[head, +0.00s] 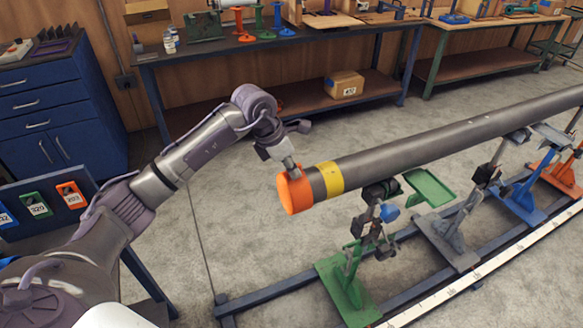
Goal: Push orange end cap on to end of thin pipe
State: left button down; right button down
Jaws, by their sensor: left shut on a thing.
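The orange end cap (294,192) is at the left end of the long grey pipe (425,145), in line with it. A yellow band (329,179) circles the pipe just right of the cap. The cap's rim meets the pipe end; how far it sits on the pipe I cannot tell. My left gripper (290,168) comes down from the upper left and is shut on the cap's upper edge. Its fingertips are partly hidden against the cap. My right gripper is not in view.
Green (344,290), grey, blue and orange stands hold up the pipe on a blue floor frame. A workbench (270,42) with a cardboard box (344,84) on its lower shelf stands behind. A blue drawer cabinet (55,100) is at left. Open concrete floor lies between.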

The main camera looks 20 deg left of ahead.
pick_arm(q)
jog(key=shift+w+d, duration=0.25)
jog(key=shift+w, duration=0.05)
jog(key=shift+w+d, duration=0.2)
jog(key=shift+w, duration=0.05)
jog(key=shift+w+d, duration=0.1)
dwell(0.6)
jog(key=c, duration=1.1)
grip_release()
jog(key=shift+r+p, duration=1.45)
jog(key=shift+r, duration=1.6)
